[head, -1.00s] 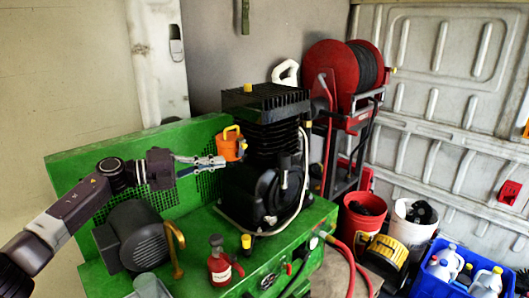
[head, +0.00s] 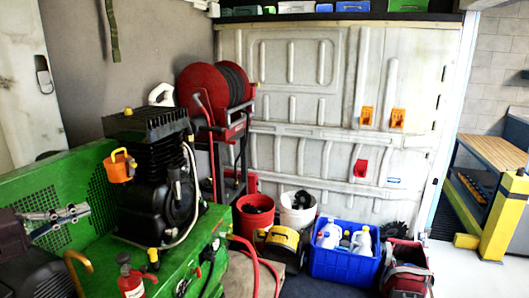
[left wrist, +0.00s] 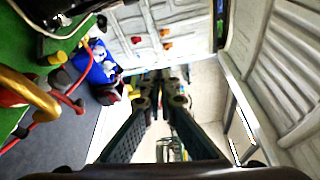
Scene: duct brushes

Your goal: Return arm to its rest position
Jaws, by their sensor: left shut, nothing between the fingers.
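My left gripper (head: 84,211) is at the left edge of the head view, over the green machine bed (head: 100,262). Its fingers are together and hold nothing. In the left wrist view its two dark fingers (left wrist: 168,84) reach up the middle with their tips close together. The orange cup-like part (head: 119,168) on the black compressor (head: 160,190) is to the right of the fingertips and apart from them. Most of my left arm is outside the head view. My right gripper is not in view.
A red bottle (head: 130,281) and a brass hook-shaped handle (head: 77,268) are close to the left gripper. A red hose reel (head: 205,95), a red bucket (head: 254,218), a white bucket (head: 298,212) and a blue crate (head: 343,263) stand farther right. A yellow-legged bench (head: 492,150) is far right.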

